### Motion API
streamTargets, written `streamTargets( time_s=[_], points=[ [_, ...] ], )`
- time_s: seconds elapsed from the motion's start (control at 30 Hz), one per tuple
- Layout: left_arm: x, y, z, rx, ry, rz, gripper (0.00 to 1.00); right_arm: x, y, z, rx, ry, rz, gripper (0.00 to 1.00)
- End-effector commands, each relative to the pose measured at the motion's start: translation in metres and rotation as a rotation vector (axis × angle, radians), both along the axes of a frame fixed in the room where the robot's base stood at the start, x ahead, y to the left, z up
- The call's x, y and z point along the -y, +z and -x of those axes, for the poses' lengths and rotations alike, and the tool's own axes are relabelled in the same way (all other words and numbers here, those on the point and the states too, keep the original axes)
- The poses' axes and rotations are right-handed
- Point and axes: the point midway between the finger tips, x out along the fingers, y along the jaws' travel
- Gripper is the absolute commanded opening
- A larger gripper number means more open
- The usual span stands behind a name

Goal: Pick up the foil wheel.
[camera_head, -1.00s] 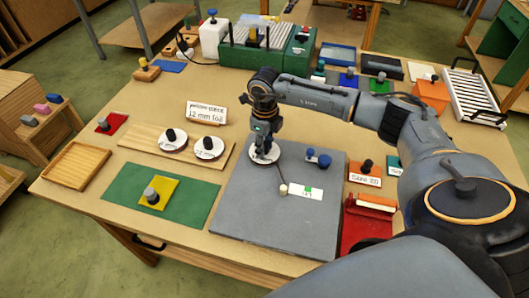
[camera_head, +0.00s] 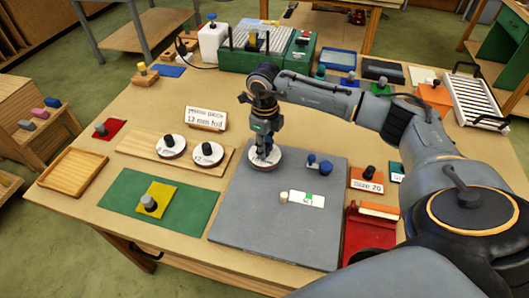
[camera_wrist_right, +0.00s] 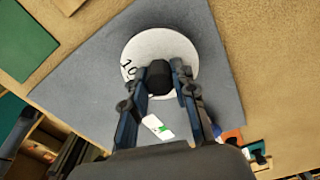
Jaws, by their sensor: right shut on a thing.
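A foil wheel, a white disc (camera_head: 265,165) with a black knob, is at the back part of the grey mat (camera_head: 270,235). In the right wrist view the disc (camera_wrist_right: 160,45) shows part of a number that looks like "10". My right gripper (camera_head: 265,150) points down over it, shut on its black knob (camera_wrist_right: 160,77), with one finger on each side. I cannot tell whether the disc touches the mat. Two similar wheels (camera_head: 172,146) (camera_head: 207,153) stand on a wooden board to the left. My left gripper is not in view.
A sign (camera_head: 206,118) reading "yellow piece 12 mm foil" stands behind the board. A green mat (camera_head: 200,205) with a yellow piece (camera_head: 160,193) lies front left.

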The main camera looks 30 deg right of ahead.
Motion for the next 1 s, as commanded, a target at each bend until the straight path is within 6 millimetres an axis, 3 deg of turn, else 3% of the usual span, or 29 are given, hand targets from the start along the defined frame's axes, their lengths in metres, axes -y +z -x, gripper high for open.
streamTargets(
  time_s=[0.3, 0.6, 0.8, 1.0],
  points=[
    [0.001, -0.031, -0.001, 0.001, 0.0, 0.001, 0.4, -0.02, 0.062, 0.052, 0.012, 0.003, 0.002, 0.0],
    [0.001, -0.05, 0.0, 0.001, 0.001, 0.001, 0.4, -0.042, 0.09, 0.108, 0.013, 0.001, 0.002, 0.0],
    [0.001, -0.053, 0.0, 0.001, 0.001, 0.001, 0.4, -0.049, 0.1, 0.124, 0.011, -0.002, -0.001, 0.0],
    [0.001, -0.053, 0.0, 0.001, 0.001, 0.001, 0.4, -0.05, 0.103, 0.127, 0.01, -0.003, 0.0, 0.0]
  ],
)
